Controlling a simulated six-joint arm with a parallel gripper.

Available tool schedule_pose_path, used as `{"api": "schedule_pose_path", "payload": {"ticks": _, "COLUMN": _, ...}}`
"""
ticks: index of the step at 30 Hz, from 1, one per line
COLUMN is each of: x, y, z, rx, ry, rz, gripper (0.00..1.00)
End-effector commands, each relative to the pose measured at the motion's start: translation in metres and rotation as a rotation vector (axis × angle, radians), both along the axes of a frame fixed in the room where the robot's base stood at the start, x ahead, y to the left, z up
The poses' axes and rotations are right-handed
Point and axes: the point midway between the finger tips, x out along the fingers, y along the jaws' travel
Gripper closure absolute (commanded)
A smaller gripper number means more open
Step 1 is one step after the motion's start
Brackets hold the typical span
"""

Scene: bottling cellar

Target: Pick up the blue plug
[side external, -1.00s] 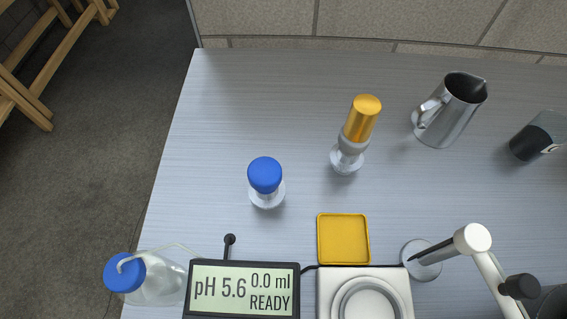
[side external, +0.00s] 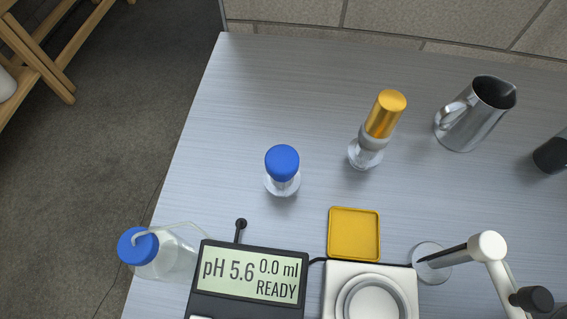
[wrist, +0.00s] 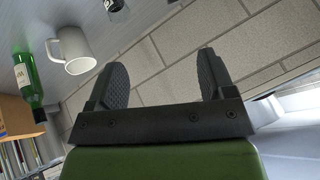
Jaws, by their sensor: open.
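The blue plug (side external: 282,163) is a rounded blue top in the middle of the table in the side external view. It sits on a clear glass piece with a round foot (side external: 283,187), and its lower part is hard to make out. My gripper (wrist: 164,70) shows only in the wrist view. Its two dark ribbed fingers are wide apart with nothing between them. The wrist view looks toward a block wall, and the blue plug is not in it.
A gold-topped stopper (side external: 385,114) on a clear foot and a steel jug (side external: 474,116) stand right of the plug. A yellow tray (side external: 354,233), pH meter (side external: 249,270) and blue-capped bottle (side external: 160,254) are nearer the front. A white mug (wrist: 72,50) and green bottle (wrist: 27,80) show in the wrist view.

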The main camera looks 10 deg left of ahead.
Motion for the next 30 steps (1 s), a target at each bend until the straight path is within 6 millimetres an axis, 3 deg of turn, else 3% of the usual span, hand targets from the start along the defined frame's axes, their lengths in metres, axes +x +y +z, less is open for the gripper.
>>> {"api": "schedule_pose_path", "payload": {"ticks": 8, "x": 0.003, "y": 0.002, "z": 0.001, "rx": -0.004, "ry": 0.002, "rz": 0.019, "gripper": 0.25}}
{"api": "schedule_pose_path", "payload": {"ticks": 14, "x": 0.039, "y": 0.028, "z": 0.008, "rx": -0.062, "ry": 0.026, "rz": 0.232, "gripper": 0.25}}
{"api": "schedule_pose_path", "payload": {"ticks": 17, "x": 0.067, "y": 0.058, "z": 0.006, "rx": -0.112, "ry": 0.034, "rz": 0.409, "gripper": 0.25}}
{"api": "schedule_pose_path", "payload": {"ticks": 22, "x": 0.105, "y": 0.126, "z": -0.014, "rx": -0.198, "ry": 0.031, "rz": 0.715, "gripper": 0.25}}
{"api": "schedule_pose_path", "payload": {"ticks": 26, "x": 0.118, "y": 0.187, "z": -0.045, "rx": -0.263, "ry": 0.023, "rz": 0.947, "gripper": 0.25}}
{"api": "schedule_pose_path", "payload": {"ticks": 30, "x": 0.113, "y": 0.255, "z": -0.091, "rx": -0.333, "ry": 0.003, "rz": 1.195, "gripper": 0.25}}
